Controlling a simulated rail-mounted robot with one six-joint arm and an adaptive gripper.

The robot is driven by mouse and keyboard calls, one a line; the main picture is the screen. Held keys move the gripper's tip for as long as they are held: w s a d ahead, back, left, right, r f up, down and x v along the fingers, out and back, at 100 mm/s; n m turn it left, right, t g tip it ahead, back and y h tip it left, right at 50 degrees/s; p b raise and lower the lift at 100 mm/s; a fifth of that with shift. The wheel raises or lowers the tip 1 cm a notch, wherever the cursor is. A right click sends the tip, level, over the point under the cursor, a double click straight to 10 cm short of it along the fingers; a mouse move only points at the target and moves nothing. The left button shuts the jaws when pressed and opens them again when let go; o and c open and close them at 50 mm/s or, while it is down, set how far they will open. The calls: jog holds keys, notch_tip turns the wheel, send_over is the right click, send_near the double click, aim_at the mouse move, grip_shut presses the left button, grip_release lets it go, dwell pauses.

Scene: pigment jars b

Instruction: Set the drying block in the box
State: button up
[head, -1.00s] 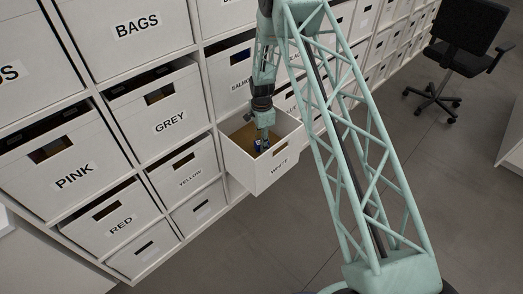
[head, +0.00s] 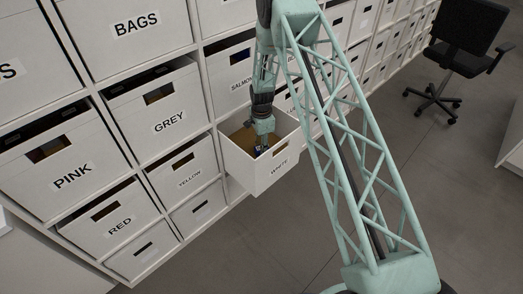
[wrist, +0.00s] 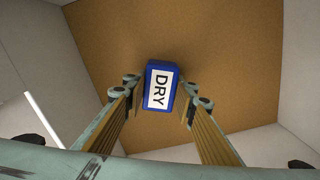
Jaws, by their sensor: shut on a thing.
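The drying block (wrist: 161,85) is blue with a white label reading DRY. In the wrist view it sits between the two fingertips of my gripper (wrist: 162,98), which is shut on it. The box (head: 272,176) is white, labelled WHITE, and pulled out from the shelf with its top open. In the head view my gripper (head: 262,146) points down inside this box. Only a small blue bit of the block shows there. The box's brown floor (wrist: 215,45) lies beneath the block; I cannot tell whether they touch.
Labelled white boxes, such as GREY (head: 168,122) and YELLOW (head: 190,181), fill the shelving beside the open box. White box walls (wrist: 298,60) surround my gripper. A black office chair (head: 452,60) stands far right on the clear grey floor.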

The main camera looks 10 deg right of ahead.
jog(key=shift+f, duration=0.15)
jog(key=o, duration=0.9)
jog(key=shift+c, duration=0.2)
jog(key=shift+r, duration=0.2)
notch_tip(320, 180, up, 12)
jog(key=p, duration=0.2)
jog(key=shift+p, duration=0.35)
dwell(0.5)
